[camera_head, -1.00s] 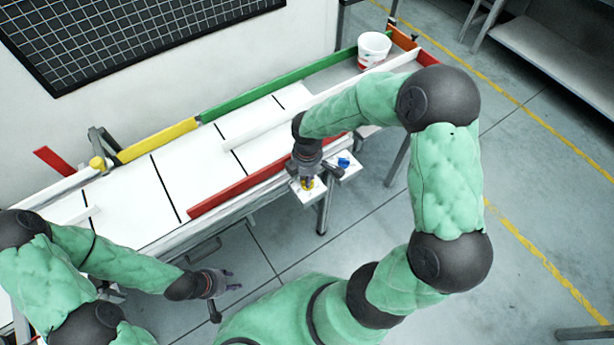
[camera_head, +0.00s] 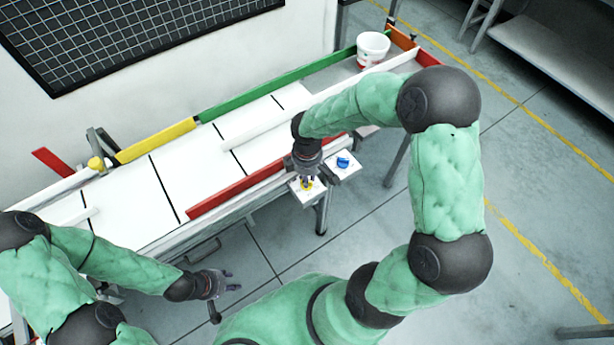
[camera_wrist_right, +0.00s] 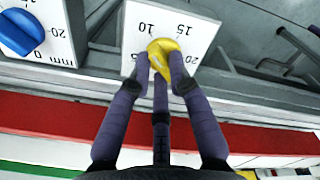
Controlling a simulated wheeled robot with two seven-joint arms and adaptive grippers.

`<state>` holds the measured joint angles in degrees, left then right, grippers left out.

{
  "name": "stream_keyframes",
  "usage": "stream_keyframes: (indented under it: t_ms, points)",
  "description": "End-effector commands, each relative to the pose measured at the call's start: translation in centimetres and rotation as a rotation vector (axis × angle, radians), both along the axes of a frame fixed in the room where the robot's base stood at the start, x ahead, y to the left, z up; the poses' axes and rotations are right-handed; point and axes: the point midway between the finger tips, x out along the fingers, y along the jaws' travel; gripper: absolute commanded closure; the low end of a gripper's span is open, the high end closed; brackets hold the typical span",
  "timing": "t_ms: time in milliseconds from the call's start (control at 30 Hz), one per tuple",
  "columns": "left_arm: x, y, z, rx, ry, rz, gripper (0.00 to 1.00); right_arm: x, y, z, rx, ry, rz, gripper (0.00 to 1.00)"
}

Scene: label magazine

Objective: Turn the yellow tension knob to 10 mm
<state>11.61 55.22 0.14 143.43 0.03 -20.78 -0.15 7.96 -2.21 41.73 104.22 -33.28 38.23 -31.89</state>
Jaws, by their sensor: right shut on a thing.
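The yellow knob (camera_wrist_right: 166,58) sits on a white dial plate (camera_wrist_right: 205,32) at the conveyor's front side; 10, 15 and 20 are readable around it. In the head view the yellow knob (camera_head: 307,184) shows between my fingers. My right gripper (camera_wrist_right: 163,80) is shut on the yellow knob, its fingers around the knob's sides. Its fingers hide part of the dial, and I cannot tell which mark the knob points to. My left gripper (camera_head: 230,284) is open and empty, left of the right one and away from the knobs.
A blue knob (camera_wrist_right: 20,32) on its own white plate is close beside the yellow one. The conveyor's red front rail (camera_head: 237,190) runs just behind the plates. A white bucket (camera_head: 373,50) stands at the far end. Floor in front is clear.

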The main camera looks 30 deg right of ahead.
Motion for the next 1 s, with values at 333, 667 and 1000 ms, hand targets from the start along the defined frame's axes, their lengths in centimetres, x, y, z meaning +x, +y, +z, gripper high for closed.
stream_keyframes:
  t_ms: [333, 667, 1000]
  points:
    - [0.0, 0.0, 0.0, 0.000, 0.000, 0.000, 0.60, 0.0, 0.0, 0.0, 0.000, 0.000, 0.001, 0.56]
    - [0.0, 0.0, 0.0, 0.000, 0.000, 0.000, 0.60, 0.2, 0.0, 1.8, -0.002, -0.005, 0.002, 0.56]
    - [0.0, 0.0, 0.0, 0.000, 0.000, 0.000, 0.60, 0.1, 0.0, 8.4, -0.001, -0.006, 0.001, 0.56]
